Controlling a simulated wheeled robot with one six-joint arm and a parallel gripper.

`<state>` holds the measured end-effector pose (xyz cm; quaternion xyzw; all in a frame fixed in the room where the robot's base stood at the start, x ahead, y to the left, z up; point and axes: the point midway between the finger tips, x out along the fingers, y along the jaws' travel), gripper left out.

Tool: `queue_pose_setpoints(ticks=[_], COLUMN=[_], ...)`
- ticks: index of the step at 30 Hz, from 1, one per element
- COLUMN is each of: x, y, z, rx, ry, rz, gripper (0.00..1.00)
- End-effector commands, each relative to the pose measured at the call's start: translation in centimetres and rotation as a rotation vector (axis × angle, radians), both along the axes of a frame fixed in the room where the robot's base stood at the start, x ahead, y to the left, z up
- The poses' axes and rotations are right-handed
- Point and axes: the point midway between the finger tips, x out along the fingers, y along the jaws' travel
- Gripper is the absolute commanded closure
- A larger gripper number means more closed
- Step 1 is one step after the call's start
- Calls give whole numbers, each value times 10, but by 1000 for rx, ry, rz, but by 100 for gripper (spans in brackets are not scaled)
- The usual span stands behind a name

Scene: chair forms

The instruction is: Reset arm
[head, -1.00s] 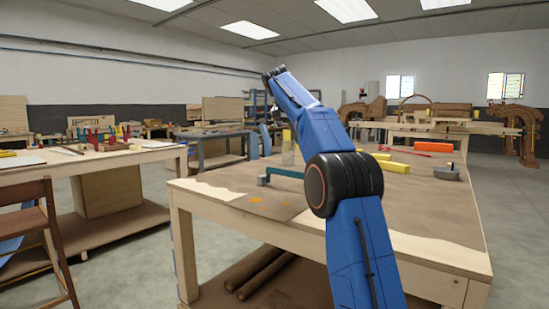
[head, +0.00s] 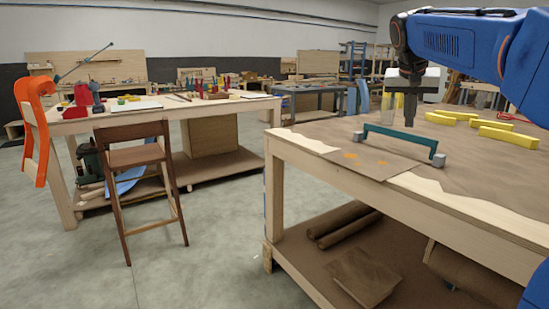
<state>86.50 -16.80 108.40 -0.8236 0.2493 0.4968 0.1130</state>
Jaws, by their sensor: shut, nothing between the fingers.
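My blue arm reaches in from the right edge of the head view. Its end points down over the near workbench (head: 320,165). My gripper (head: 411,120) is dark, shut and empty, just above a teal bar with grey end blocks (head: 400,136) that lies on the bench. I cannot tell whether the fingertips touch the bar.
Yellow blocks (head: 455,115) lie on the bench to the right of my gripper. A brown wooden chair (head: 135,158) stands on the left, before a second workbench (head: 190,106) with tools. Open grey floor (head: 215,240) lies between the benches.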

Motion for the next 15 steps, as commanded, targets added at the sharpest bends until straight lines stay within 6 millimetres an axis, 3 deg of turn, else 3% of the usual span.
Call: queue_pose_setpoints(ticks=[1, 8, 15], x=[-18, -89, -166], y=[5, 27, 49], z=[-6, -49, -105], rx=[2, 19, 37], ry=[5, 30, 49], rz=[24, 143, 260], gripper=[100, 100, 100])
